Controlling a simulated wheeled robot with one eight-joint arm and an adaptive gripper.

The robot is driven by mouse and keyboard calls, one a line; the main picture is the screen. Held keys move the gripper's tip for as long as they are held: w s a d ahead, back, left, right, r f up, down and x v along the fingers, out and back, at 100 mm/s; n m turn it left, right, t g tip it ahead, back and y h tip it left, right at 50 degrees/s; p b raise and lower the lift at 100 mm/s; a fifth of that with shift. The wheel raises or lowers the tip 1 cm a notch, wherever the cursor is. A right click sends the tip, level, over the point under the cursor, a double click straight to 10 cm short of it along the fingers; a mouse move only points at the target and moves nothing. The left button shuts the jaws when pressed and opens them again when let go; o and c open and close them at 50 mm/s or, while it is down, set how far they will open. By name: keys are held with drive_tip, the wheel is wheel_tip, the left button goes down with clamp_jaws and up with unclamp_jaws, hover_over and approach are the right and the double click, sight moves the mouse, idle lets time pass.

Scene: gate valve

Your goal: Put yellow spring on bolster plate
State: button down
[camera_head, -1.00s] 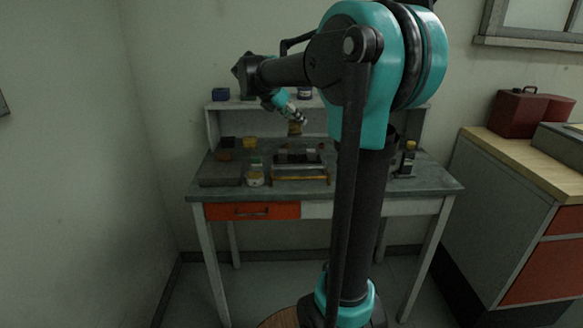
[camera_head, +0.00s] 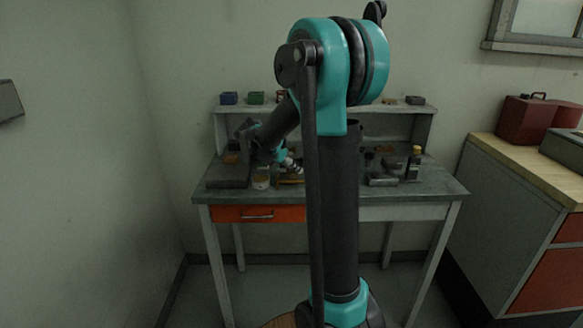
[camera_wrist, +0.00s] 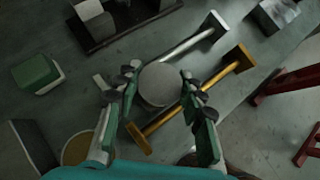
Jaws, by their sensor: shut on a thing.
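My gripper (camera_wrist: 156,90) is shut on a round thing with a flat grey end (camera_wrist: 160,84), which sits between its fingertips. Its sides are hidden, so I cannot tell if it is the yellow spring. In the head view my gripper (camera_head: 293,166) is low over the middle-left of the bench, partly behind my arm. A yellow-orange bar (camera_wrist: 190,104) with square ends lies below and right of the held thing; a silver bar (camera_wrist: 190,46) lies beyond. A flat dark slab (camera_head: 228,178) lies at the bench's left; I cannot tell whether it is the bolster plate.
A pale jar (camera_head: 261,182) stands beside the slab and shows in the wrist view (camera_wrist: 76,150). A green-and-white block (camera_wrist: 38,74) and a dark tray (camera_wrist: 112,38) with blocks lie around the gripper. Small boxes stand on the raised shelf (camera_head: 240,108).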

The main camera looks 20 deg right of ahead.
drive_tip(key=shift+f, duration=0.15)
drive_tip(key=c, duration=0.9)
unclamp_jaws()
